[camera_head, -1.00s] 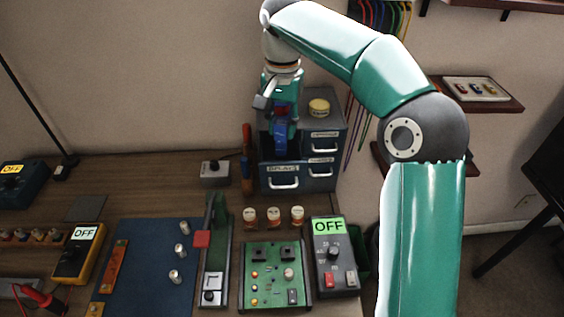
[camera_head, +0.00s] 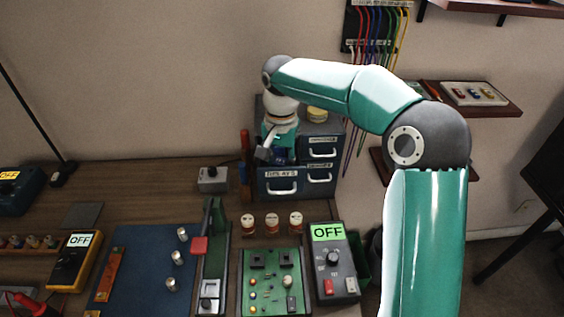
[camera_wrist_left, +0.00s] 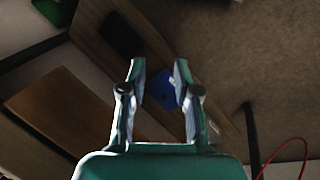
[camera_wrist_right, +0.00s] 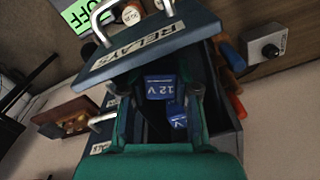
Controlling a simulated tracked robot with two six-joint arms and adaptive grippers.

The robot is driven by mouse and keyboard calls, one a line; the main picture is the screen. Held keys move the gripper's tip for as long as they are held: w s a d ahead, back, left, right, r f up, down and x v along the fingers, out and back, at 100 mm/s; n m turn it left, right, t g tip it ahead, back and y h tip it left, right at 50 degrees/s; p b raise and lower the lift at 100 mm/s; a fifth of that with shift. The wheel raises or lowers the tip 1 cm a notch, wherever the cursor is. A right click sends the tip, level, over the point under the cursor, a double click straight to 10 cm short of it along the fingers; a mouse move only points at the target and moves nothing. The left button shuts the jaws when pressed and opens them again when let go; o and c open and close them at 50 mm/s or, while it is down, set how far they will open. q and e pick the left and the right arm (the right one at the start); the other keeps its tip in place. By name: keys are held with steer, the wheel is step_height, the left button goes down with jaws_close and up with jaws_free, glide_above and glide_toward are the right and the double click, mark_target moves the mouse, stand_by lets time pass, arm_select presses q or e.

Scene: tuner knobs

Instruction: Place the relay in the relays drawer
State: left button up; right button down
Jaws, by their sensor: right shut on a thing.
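My right gripper (camera_head: 279,152) points down into the relays drawer (camera_head: 281,183), which stands open with its RELAYS label facing front. In the right wrist view the drawer front (camera_wrist_right: 150,45) lies just beyond the fingers. There, my right gripper (camera_wrist_right: 163,92) is shut on the blue relay (camera_wrist_right: 160,81), whose label reads 12 V. Another blue face (camera_wrist_right: 177,117) marked V shows just below it; I cannot tell whether it is a second relay. The relay's underside and contact with the drawer floor are hidden. My left gripper (camera_wrist_left: 160,72) is open and empty, out of the head view.
The drawer cabinet (camera_head: 322,130) has other shut drawers beside the open one and a yellow-lidded jar (camera_head: 317,114) on top. A red-handled tool (camera_head: 246,150) and a small grey box (camera_head: 212,178) stand left. Circuit boards and meters fill the bench front.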

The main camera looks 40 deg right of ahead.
mark_target(281, 161)
steer(key=c, duration=0.9)
jaws_free()
steer(key=shift+o, duration=0.2)
step_height(281, 161, up, 12)
steer(key=p, duration=0.1)
steer(key=shift+p, duration=0.3)
